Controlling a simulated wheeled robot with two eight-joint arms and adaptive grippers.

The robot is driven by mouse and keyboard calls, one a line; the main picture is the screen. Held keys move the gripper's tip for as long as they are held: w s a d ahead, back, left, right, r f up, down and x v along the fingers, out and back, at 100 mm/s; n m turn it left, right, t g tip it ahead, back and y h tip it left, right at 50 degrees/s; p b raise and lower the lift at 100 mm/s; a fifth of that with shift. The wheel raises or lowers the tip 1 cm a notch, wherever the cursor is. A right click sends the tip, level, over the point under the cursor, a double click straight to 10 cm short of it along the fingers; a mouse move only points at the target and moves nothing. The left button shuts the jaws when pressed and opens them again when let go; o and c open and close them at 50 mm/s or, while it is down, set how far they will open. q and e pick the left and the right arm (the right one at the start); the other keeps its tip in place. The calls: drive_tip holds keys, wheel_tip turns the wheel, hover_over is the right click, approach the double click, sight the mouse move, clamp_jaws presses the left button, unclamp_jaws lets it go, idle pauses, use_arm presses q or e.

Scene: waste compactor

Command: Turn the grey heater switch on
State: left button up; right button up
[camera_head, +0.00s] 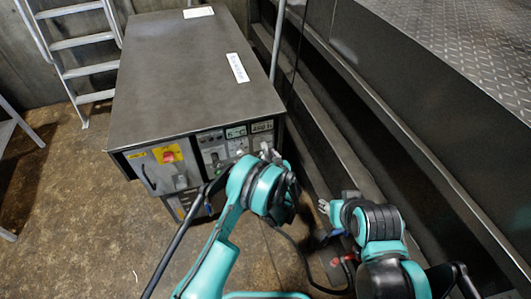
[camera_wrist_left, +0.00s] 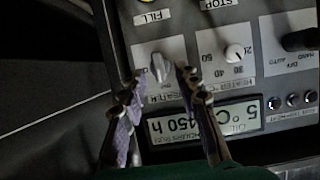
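The grey heater switch (camera_wrist_left: 160,67) is a small knob on a light plate of the control panel, seen upside down in the left wrist view. My left gripper (camera_wrist_left: 159,82) is open, with one fingertip on each side of the knob. I cannot tell whether either finger touches it. In the head view my left gripper (camera_head: 268,153) is at the right part of the cabinet's front panel, and my arm hides the switch. My right gripper (camera_head: 324,206) is away from the panel, to the right; its fingers are too small to judge.
The cabinet (camera_head: 190,75) has a red and yellow main switch (camera_head: 168,156) at its front left. A white dial (camera_wrist_left: 234,53), a black knob (camera_wrist_left: 300,40) and a display (camera_wrist_left: 203,123) are close to the left fingers. A dark metal structure (camera_head: 400,120) stands at right.

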sight(267, 152)
use_arm(q)
drive_tip(key=shift+b+x, duration=0.5)
drive_tip(key=shift+x, duration=1.5)
clamp_jaws()
